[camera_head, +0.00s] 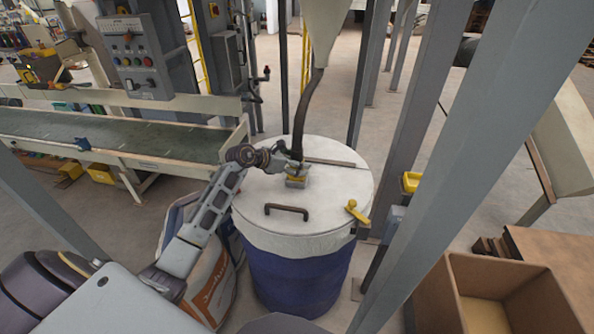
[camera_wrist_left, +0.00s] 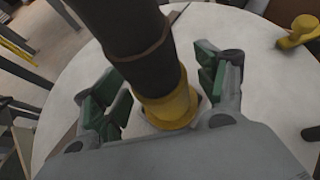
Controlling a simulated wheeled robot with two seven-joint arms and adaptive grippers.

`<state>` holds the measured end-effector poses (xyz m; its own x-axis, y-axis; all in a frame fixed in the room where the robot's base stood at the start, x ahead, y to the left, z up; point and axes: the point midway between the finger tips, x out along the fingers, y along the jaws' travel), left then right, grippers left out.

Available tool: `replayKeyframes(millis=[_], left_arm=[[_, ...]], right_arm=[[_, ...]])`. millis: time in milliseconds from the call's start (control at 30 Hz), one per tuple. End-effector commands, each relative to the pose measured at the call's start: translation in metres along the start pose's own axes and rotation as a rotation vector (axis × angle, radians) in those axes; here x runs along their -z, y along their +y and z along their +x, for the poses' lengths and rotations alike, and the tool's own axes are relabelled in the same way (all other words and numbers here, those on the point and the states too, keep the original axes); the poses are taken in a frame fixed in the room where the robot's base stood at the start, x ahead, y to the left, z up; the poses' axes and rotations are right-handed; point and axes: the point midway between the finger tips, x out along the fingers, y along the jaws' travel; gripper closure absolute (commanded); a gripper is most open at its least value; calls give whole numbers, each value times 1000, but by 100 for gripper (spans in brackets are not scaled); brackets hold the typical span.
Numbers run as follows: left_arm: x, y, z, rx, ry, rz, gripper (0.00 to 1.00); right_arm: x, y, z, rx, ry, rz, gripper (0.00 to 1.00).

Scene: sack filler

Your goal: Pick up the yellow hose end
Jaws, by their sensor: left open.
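The yellow hose end (camera_wrist_left: 172,108) is a yellow collar at the bottom of a dark hose (camera_head: 300,115). It stands at the white lid (camera_head: 335,190) of a blue drum (camera_head: 295,280). In the head view only a little yellow of the hose end (camera_head: 297,177) shows by my gripper. My left gripper (camera_head: 296,170) is at the hose end. In the left wrist view its green-padded fingers (camera_wrist_left: 160,95) are open, one on each side of the yellow collar, with gaps visible. My right gripper is not in view.
The lid carries a dark handle (camera_head: 287,210) and a yellow latch (camera_head: 356,211). Grey posts (camera_head: 470,150) stand to the right of the drum. A white sack (camera_head: 215,285) leans at its left. A conveyor (camera_head: 110,135) and a control panel (camera_head: 134,58) are at the left.

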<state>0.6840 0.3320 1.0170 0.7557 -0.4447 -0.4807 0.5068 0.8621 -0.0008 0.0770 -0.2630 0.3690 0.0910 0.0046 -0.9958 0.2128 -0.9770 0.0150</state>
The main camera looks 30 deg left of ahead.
Motion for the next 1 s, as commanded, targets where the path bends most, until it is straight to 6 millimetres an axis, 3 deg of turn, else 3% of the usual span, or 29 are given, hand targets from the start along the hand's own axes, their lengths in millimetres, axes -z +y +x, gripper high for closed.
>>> replayKeyframes(millis=[533, 900, 1000], left_arm=[[0, 0, 2, 0, -1, 1, 29], [0, 0, 2, 0, -1, 1, 77], [-1, 0, 2, -1, -3, 1, 86]], right_arm=[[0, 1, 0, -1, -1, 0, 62], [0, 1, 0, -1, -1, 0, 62], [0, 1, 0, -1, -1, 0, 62]])
